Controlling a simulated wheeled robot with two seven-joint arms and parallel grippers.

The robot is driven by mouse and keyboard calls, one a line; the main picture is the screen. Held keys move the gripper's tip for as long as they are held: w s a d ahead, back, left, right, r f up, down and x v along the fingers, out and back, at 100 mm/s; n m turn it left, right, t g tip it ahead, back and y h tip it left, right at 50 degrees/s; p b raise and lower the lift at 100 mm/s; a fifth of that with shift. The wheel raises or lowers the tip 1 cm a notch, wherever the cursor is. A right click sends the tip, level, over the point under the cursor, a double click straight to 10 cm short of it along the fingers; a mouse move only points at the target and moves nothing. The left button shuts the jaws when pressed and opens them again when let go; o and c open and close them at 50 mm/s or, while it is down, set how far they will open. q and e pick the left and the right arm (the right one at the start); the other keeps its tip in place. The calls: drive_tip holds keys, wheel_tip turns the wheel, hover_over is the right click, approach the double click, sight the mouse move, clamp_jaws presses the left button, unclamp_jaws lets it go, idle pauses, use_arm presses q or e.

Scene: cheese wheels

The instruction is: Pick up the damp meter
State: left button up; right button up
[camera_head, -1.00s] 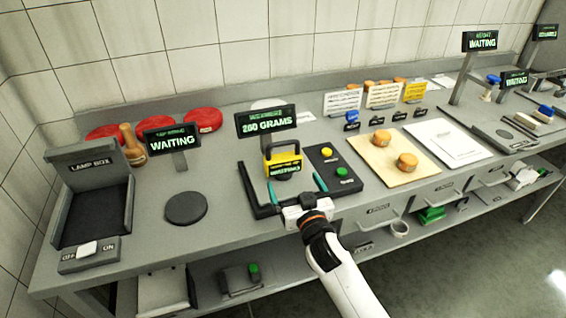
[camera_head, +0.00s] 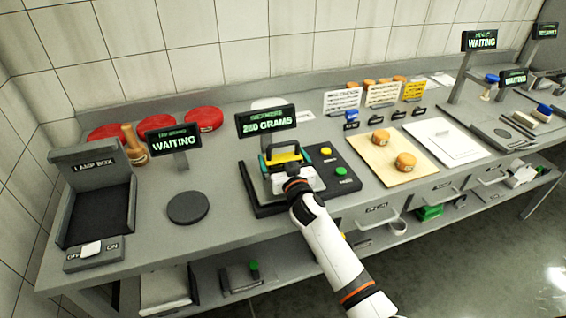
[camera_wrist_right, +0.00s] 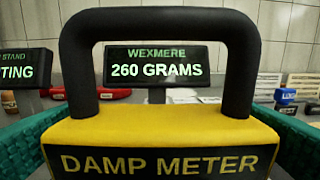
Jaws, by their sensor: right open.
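The damp meter (camera_head: 283,157) is a yellow block with a black arched handle. It stands upright on the black scale (camera_head: 252,196). In the right wrist view the damp meter (camera_wrist_right: 165,150) fills the middle, its lettering facing the camera. My right gripper (camera_head: 284,162) is open, with one teal finger at the left side of the meter and one at the right. Whether the fingers touch its sides, I cannot tell. My right wrist hides the meter's lower front in the head view. My left gripper is not in view.
A display (camera_head: 266,120) reading 260 grams stands behind the scale. Yellow and green buttons (camera_head: 341,171) are on the scale's right. A dark round pad (camera_head: 188,207) and the lamp box (camera_head: 92,205) lie left. A wooden board (camera_head: 380,165) with cheese wheels lies right.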

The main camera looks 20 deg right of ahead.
drive_tip(key=c, duration=0.8)
